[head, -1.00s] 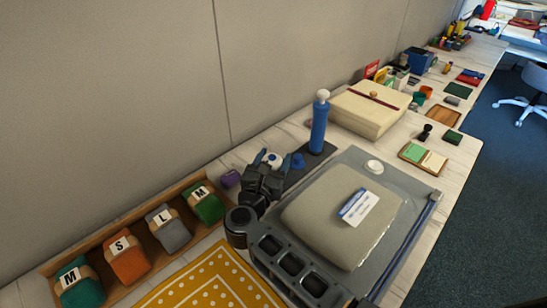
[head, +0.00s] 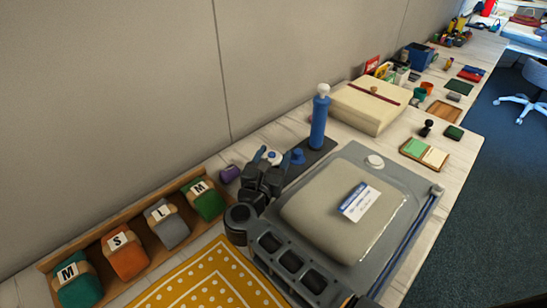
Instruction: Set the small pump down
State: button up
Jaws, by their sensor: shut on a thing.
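My gripper (head: 270,160) is in the middle of the view, over the table at the left end of a dark base plate (head: 322,155). It is shut on a small piece with a white and blue round top (head: 273,155), which I take to be the small pump; the fingers hide most of it. I cannot tell whether its underside touches the surface. A tall blue cylinder with a white knob (head: 319,120) stands upright on the dark plate, right of my gripper. A small blue cone-shaped part (head: 297,156) sits between them.
A grey tray (head: 420,205) with a beige bag (head: 325,215) lies to the right. A purple block (head: 230,173) is close left of my gripper. A wooden rack (head: 48,265) holds several lettered rolls at left, behind a yellow dotted cloth (head: 215,285). A cream box (head: 370,105) stands behind.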

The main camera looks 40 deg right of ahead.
jog(key=shift+s+f+b, duration=0.1)
jog(key=shift+f+b, duration=0.25)
jog(key=shift+f, duration=0.15)
jog(key=shift+s+f+b, duration=0.1)
jog(key=shift+f+b, duration=0.2)
jog(key=shift+f, duration=0.2)
jog(key=o, duration=1.4)
jog(key=shift+o, duration=0.2)
jog(key=shift+w+r+v, duration=0.1)
jog(key=shift+r+v, duration=0.15)
jog(key=shift+v, duration=1)
jog(key=shift+w+r+v, duration=0.1)
jog(key=shift+r+v, duration=0.15)
jog(key=shift+v, duration=1)
jog(key=shift+w+r+v, duration=0.1)
jog(key=shift+r+v, duration=0.15)
jog(key=shift+v, duration=1.05)
